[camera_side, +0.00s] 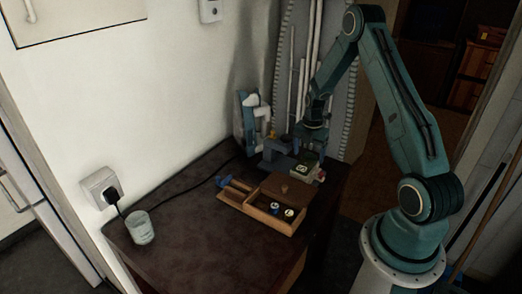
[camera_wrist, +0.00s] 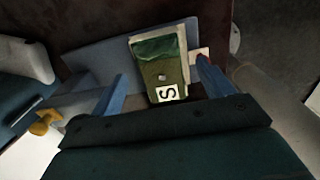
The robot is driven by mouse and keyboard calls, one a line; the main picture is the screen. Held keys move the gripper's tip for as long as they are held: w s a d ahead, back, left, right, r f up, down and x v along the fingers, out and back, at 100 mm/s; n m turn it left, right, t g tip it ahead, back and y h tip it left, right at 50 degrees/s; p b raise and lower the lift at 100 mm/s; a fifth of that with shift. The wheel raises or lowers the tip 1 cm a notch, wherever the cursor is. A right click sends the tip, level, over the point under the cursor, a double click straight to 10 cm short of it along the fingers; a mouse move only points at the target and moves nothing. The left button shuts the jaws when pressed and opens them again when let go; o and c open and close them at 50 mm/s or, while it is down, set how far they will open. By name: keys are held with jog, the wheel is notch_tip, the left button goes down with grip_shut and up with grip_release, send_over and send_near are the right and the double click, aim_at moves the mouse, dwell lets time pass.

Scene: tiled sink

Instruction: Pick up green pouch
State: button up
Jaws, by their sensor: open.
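The green pouch (camera_wrist: 160,70) shows in the wrist view with a dark green top and a white label marked "S". It lies on a blue-grey surface (camera_wrist: 95,55), next to a pale edge on its right. In the side view the pouch (camera_side: 303,169) is small, at the back right of the dark table. My gripper (camera_wrist: 162,82) is open, with one blue finger on each side of the pouch and visible gaps between. In the side view my gripper (camera_side: 312,140) is above the pouch, pointing down; its fingertips are hard to make out.
A wooden box (camera_side: 258,213) with round items and a brown lid stands in front of the pouch. A blue-and-white device (camera_side: 252,125) stands behind left. A cup (camera_side: 140,228) and a plugged-in cable (camera_side: 182,195) are at the left.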

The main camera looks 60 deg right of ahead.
jog(key=shift+f, duration=0.9)
jog(key=shift+c, duration=0.2)
jog(key=c, duration=1)
